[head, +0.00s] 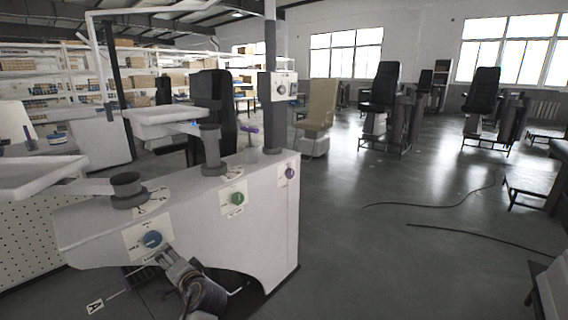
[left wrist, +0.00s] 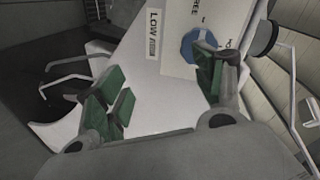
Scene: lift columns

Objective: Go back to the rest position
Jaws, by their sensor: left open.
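My left gripper (head: 175,263) is in front of the white workstation panel (head: 275,230), just below a blue knob (head: 152,239) on a labelled plate. In the left wrist view, my left gripper (left wrist: 160,90) has its green-padded fingers spread apart with nothing between them. The blue knob (left wrist: 188,46) shows there just beyond the right finger, which partly covers it. I cannot tell whether the finger touches the knob. My right gripper is not in view.
A green knob (head: 238,198) and a purple knob (head: 289,172) sit further right on the panel. Black chairs (head: 380,88) stand further back. Dark cables (head: 440,204) lie on the otherwise open floor (head: 380,265) at right.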

